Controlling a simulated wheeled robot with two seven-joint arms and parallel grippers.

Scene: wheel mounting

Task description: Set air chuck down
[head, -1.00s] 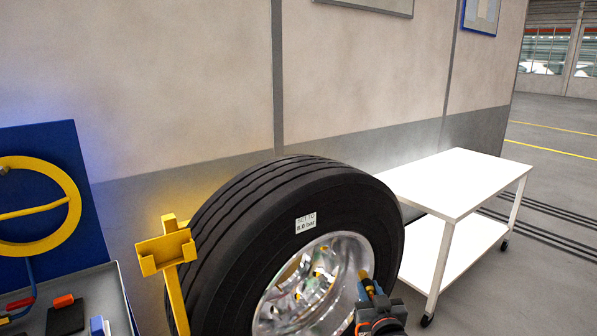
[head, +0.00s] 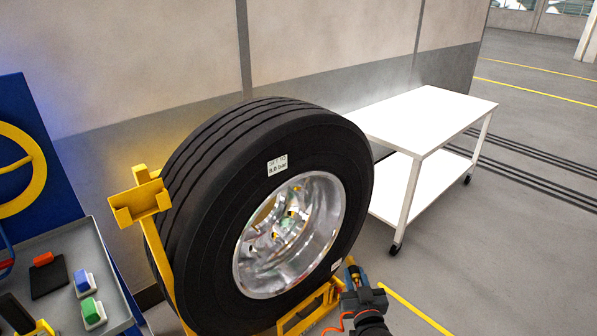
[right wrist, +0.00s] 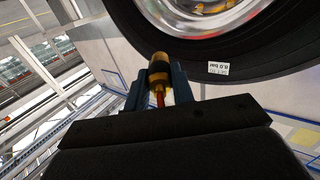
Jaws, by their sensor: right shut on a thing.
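My right gripper (head: 356,283) is at the lower right of the tyre in the head view. In the right wrist view its fingers (right wrist: 157,88) are shut on the air chuck (right wrist: 159,68), a small brass-coloured and dark piece with a red hose end below it. In the head view the chuck is mostly hidden by the gripper; an orange-red hose shows beside the wrist. The wheel (head: 330,160), a black tyre on a shiny rim, stands upright in a yellow stand (head: 163,262). A yellow open-topped bracket (head: 140,203) is at its left.
A grey tray (head: 113,275) at lower left holds a blue button (head: 82,279), a green button (head: 91,309) and dark items. A white two-shelf cart (head: 425,115) stands behind right with a bare top. The floor at right is clear.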

